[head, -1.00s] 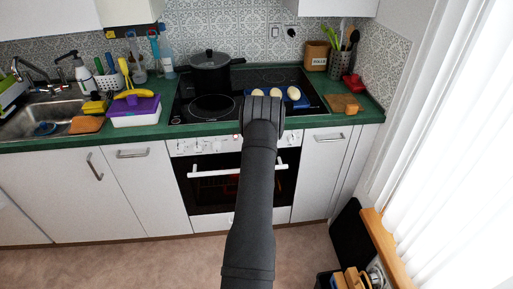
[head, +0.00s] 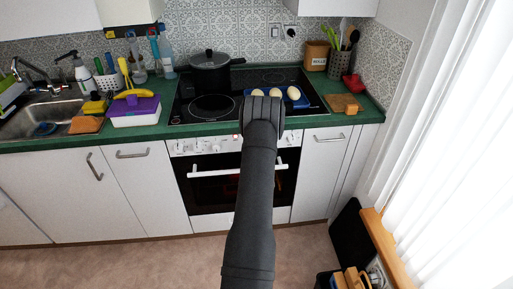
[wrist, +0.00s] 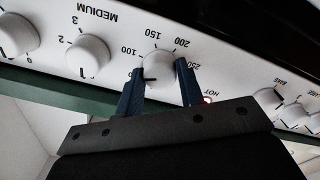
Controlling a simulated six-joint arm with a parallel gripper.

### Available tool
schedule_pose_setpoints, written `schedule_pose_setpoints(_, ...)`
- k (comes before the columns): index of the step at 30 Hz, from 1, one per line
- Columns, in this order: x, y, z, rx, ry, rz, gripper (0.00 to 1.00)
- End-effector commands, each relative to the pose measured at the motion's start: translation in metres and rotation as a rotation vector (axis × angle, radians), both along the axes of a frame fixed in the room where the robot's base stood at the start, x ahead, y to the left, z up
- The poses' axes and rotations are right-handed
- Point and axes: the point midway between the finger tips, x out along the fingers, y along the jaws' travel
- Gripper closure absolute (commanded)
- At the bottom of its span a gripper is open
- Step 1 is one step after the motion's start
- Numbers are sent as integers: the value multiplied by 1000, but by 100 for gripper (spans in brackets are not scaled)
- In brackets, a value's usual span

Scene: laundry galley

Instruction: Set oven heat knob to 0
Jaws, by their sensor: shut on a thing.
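The oven heat knob (wrist: 160,66) is a round white knob on the white control panel, seen upside down in the wrist view. Printed marks 100, 150, 200 and 250 run around it. My gripper (wrist: 158,68) is shut on the knob, with one dark blue finger on each side. A short dark line on the knob points left, toward the left finger. That finger partly covers the low end of the scale, so the exact reading is unclear. In the head view my arm hides the knob; the oven (head: 212,190) is below the hob.
Other white knobs sit beside it, including one near MEDIUM (wrist: 89,54) and smaller ones (wrist: 268,99) on the right. A small red HOT light (wrist: 207,100) is close to the right finger. The oven's handle (head: 212,173) sticks out below the panel. A black pot (head: 210,75) stands on the hob.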

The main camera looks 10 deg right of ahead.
Motion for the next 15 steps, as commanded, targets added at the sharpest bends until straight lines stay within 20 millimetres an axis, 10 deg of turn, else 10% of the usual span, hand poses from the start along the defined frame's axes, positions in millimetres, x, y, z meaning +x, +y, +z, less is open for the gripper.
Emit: schedule_pose_setpoints(15,0,0,0,-490,0,0,88)
